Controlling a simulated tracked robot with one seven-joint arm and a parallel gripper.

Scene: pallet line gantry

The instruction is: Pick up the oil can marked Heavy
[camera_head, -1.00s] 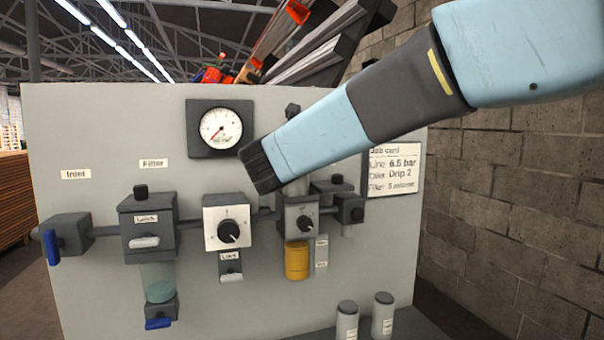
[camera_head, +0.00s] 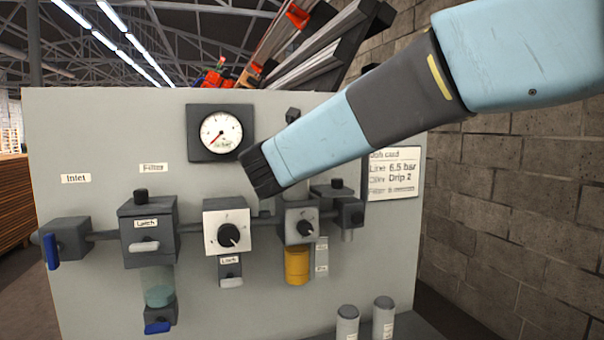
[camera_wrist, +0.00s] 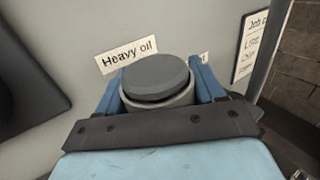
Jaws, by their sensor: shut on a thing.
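In the wrist view, my gripper (camera_wrist: 159,88) has its two blue fingers on either side of an oil can (camera_wrist: 157,74). It is shut on this light grey round body with a dark grey cap. A white "Heavy oil" label (camera_wrist: 127,57) is on the panel just behind it, to the left. I see no marking on the can itself.
The grey panel (camera_head: 80,130) carries a gauge (camera_head: 221,133), an inlet valve (camera_head: 67,240), a filter (camera_head: 148,232), a knob unit (camera_head: 228,226) and an oiler with an amber bowl (camera_head: 297,264). A job card (camera_head: 394,174) hangs at the right. A block wall (camera_head: 500,200) bounds the right.

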